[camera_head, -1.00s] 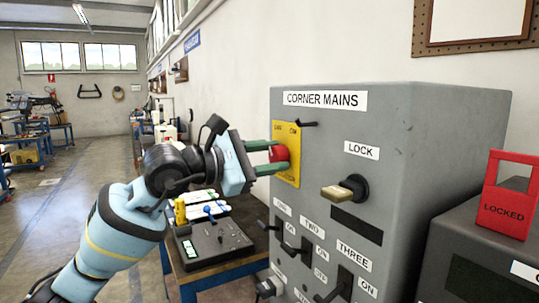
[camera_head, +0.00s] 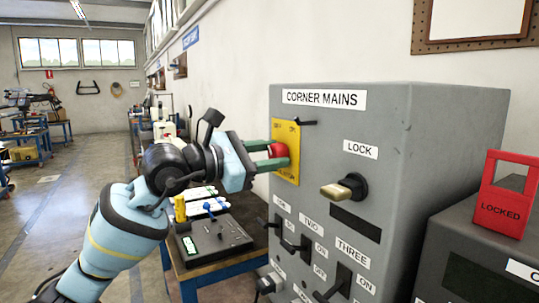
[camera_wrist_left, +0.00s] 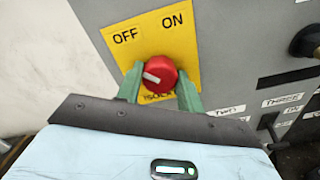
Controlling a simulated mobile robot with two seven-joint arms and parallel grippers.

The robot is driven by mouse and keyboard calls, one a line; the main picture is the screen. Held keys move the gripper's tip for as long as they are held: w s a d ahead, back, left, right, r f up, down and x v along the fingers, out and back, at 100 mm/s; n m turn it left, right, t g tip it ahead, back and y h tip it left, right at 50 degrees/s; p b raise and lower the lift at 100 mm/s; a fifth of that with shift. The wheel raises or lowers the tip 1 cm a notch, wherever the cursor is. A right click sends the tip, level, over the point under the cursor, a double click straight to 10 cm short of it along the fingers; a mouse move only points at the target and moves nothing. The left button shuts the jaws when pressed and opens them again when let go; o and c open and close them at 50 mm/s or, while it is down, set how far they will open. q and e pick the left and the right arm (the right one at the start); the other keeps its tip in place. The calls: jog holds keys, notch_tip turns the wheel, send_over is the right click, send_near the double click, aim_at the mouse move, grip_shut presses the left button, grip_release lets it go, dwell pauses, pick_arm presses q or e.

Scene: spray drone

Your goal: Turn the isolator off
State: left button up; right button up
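The isolator is a red round knob on a yellow plate (camera_head: 287,130) on the grey CORNER MAINS box (camera_head: 420,125). In the left wrist view the knob (camera_wrist_left: 163,71) sits below the words OFF, at left, and ON, at right. Its pale mark points left, below OFF. My left gripper (camera_head: 277,152) comes from the left, with its two green fingers on either side of the knob, seemingly shut on it. The fingers partly hide the knob in the head view and the plate's lower lettering in the wrist view. My right gripper is not in view.
A brass-coloured key handle (camera_head: 343,190) sticks out under LOCK, right of the knob. Black switches for ONE, TWO and THREE (camera_head: 335,285) project lower down. A red LOCKED tag (camera_head: 500,205) stands at right. A low table with a dark case (camera_head: 212,240) is below my arm.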

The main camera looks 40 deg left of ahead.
pick_arm(q)
jog(key=o, duration=0.4)
jog(key=shift+o, duration=0.2)
jog(key=shift+s+a+f, duration=0.1)
jog(key=shift+s+a, duration=0.1)
jog(key=shift+s, duration=0.25)
jog(key=b+v, duration=0.2)
jog(key=v, duration=0.5)
jog(key=shift+b, duration=0.4)
